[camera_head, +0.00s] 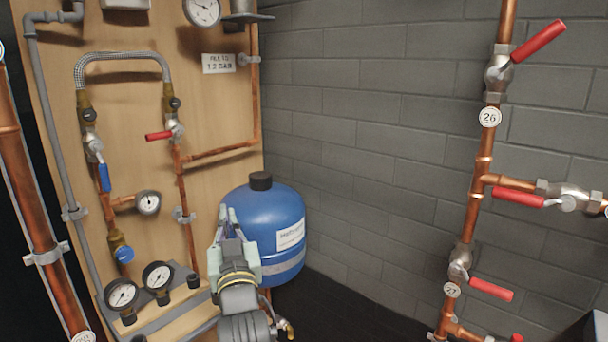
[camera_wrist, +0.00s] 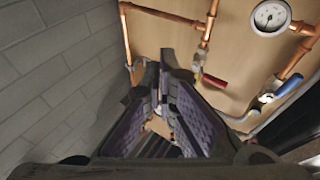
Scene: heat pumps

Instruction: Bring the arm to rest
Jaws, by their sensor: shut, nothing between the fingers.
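My gripper (camera_head: 230,218) is raised at the lower middle of the head view, in front of the blue tank (camera_head: 262,215). Its fingers point up and away from the camera, and nothing is held. In the wrist view my gripper (camera_wrist: 168,75) fills the middle, with dark fingers and purple inner pads. The gripper covers the tank's left side. I cannot tell the exact gap between gripper and tank.
A wooden panel (camera_head: 225,110) with copper pipes, a red lever (camera_head: 158,135), a blue lever (camera_head: 104,178) and gauges (camera_head: 122,294) stands left. Copper pipework (camera_head: 477,190) with red-handled valves stands right. A grey block wall (camera_head: 370,150) lies behind. Open space separates the two sides.

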